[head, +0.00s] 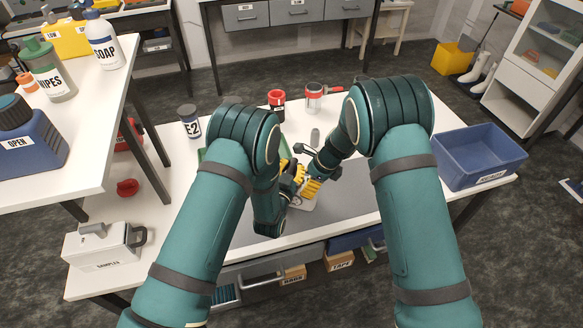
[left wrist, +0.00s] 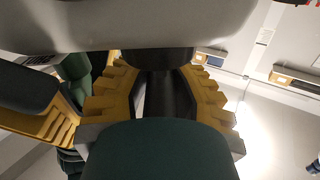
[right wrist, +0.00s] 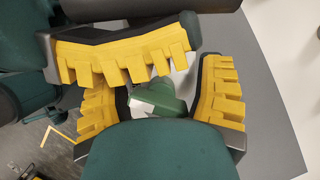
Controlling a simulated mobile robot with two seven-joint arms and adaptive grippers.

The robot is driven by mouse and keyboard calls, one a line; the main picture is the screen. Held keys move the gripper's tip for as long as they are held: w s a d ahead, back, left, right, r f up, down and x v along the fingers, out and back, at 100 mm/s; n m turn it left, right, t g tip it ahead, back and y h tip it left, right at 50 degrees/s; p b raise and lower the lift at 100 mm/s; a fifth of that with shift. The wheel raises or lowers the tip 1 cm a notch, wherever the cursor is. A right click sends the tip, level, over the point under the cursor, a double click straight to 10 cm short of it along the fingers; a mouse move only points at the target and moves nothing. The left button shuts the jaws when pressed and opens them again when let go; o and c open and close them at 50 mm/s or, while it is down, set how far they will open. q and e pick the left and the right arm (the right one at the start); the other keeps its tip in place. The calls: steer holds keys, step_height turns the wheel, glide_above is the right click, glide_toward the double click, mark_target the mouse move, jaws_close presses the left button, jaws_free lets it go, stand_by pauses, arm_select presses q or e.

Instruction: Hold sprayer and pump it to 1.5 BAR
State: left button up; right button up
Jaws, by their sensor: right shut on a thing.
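My two grippers meet over the grey mat in the head view and hide most of the sprayer. A pale piece, likely its body, shows below them (head: 305,205). My left gripper (head: 289,181) is close beside my right gripper (head: 313,186). In the right wrist view, a green and white part of the sprayer (right wrist: 168,99) is between the fingers of my right gripper, which is shut on it. A yellow finger of my left gripper crosses the top there. In the left wrist view, the fingers of my left gripper (left wrist: 160,78) are near a dark piece; their grip on it is unclear.
A blue bin (head: 480,157) stands at the right end of the bench. A red can (head: 276,104), a red-and-silver mug (head: 314,98) and an E2 bottle (head: 189,121) stand at the back. A SAMPLES box (head: 104,247) is at the left. The mat's right part is clear.

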mark_target(291, 166)
arm_select(q)
jaws_close()
steer(key=shift+r, duration=2.8)
steer(key=o, duration=0.9)
jaws_free()
steer(key=shift+f, duration=0.1)
steer(key=v, duration=1.2)
